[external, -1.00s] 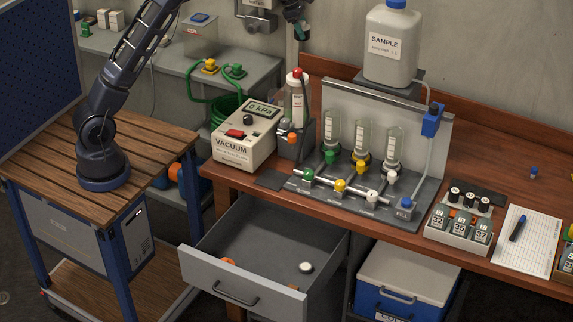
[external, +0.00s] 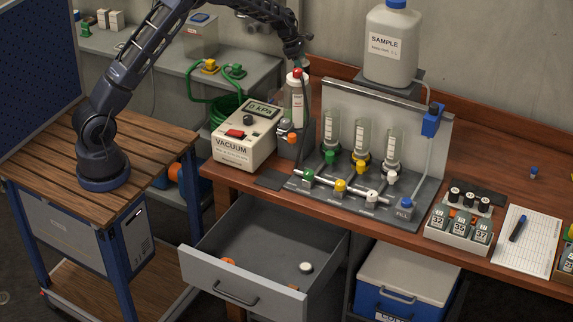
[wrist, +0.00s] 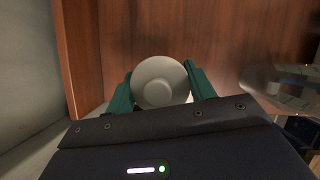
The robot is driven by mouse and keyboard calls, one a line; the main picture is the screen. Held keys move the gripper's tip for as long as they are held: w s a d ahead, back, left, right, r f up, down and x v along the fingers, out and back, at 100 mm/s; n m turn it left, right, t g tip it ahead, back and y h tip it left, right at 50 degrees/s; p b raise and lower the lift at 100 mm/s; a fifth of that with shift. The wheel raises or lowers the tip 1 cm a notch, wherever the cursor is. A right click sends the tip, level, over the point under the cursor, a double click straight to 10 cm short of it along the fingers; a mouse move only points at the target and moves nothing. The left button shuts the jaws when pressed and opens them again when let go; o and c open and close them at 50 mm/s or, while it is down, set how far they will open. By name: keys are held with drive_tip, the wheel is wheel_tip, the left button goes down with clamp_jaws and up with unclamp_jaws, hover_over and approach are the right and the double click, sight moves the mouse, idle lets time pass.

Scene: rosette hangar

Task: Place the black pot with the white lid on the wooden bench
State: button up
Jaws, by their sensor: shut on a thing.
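My gripper (external: 303,64) is at the back of the wooden bench (external: 482,150), behind the red-capped bottle, pointing down. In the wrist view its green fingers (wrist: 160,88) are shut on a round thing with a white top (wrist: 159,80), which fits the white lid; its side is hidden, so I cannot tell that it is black. I cannot tell whether it touches the bench. The bench's brown wood (wrist: 225,35) shows behind it. Another small round thing with a white top and dark edge (external: 306,267) lies in the open drawer.
The red-capped bottle (external: 296,100) and the vacuum box (external: 245,136) stand in front of my gripper. The rack with several clear tubes (external: 361,140) is to the right. The drawer (external: 230,255) is pulled out below. Bare bench lies at the far right back.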

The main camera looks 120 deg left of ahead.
drive_tip(key=shift+f, duration=4.2)
drive_tip(key=shift+f, duration=0.1)
drive_tip(key=o, duration=1)
drive_tip(key=v, duration=1.2)
